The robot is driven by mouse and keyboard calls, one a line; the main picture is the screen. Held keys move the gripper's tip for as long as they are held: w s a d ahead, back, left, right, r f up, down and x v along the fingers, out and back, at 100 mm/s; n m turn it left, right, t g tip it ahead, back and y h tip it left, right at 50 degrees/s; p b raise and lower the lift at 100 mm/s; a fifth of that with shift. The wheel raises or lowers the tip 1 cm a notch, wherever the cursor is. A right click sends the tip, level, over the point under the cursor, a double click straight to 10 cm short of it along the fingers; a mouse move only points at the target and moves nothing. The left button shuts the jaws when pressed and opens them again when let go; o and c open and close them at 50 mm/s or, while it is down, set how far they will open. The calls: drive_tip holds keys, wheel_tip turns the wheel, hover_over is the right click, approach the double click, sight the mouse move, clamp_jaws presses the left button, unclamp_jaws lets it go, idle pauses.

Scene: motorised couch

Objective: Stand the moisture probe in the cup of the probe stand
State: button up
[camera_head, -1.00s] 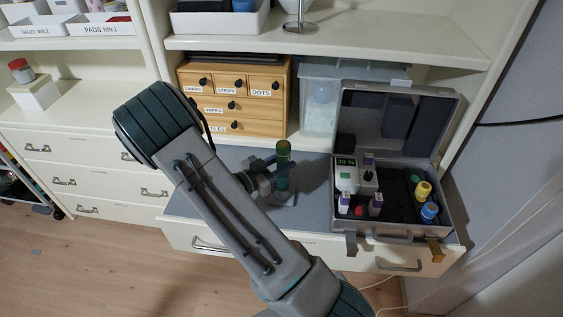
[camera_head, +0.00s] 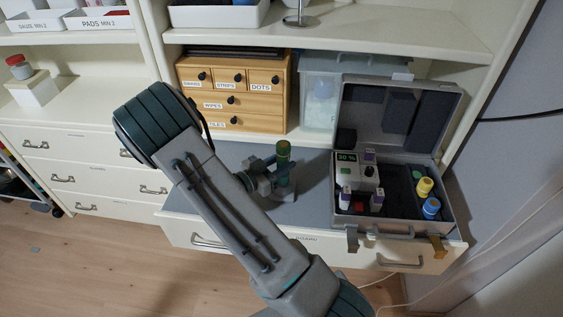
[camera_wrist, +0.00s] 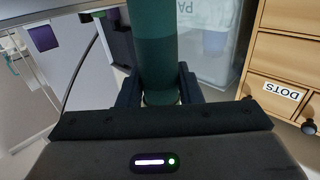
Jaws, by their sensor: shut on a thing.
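The moisture probe (camera_head: 283,158) is a dark green upright cylinder with an olive-brown band near its top. My gripper (camera_head: 277,178) is shut around it, partly hidden by my own arm. In the wrist view, the probe (camera_wrist: 157,45) stands between my two dark fingers (camera_wrist: 157,88). A grey round base (camera_head: 287,196), which looks like the probe stand, is low on the counter around the probe's lower end. Its cup is hidden, and I cannot tell whether the probe's tip is inside it.
An open grey case (camera_head: 447,200) with a meter (camera_head: 347,170) and several bottles stands to the right. A wooden drawer box (camera_head: 232,95) and a clear bin (camera_head: 318,95) are behind. My arm covers the counter's left part.

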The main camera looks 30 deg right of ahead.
sight(278, 154)
drive_tip(key=shift+f+b, duration=0.55)
drive_tip(key=shift+f, duration=0.3)
drive_tip(key=o, duration=1.1)
drive_tip(key=shift+r, duration=0.1)
drive_tip(key=shift+r+p, duration=2.3)
drive_tip(key=shift+r, duration=0.65)
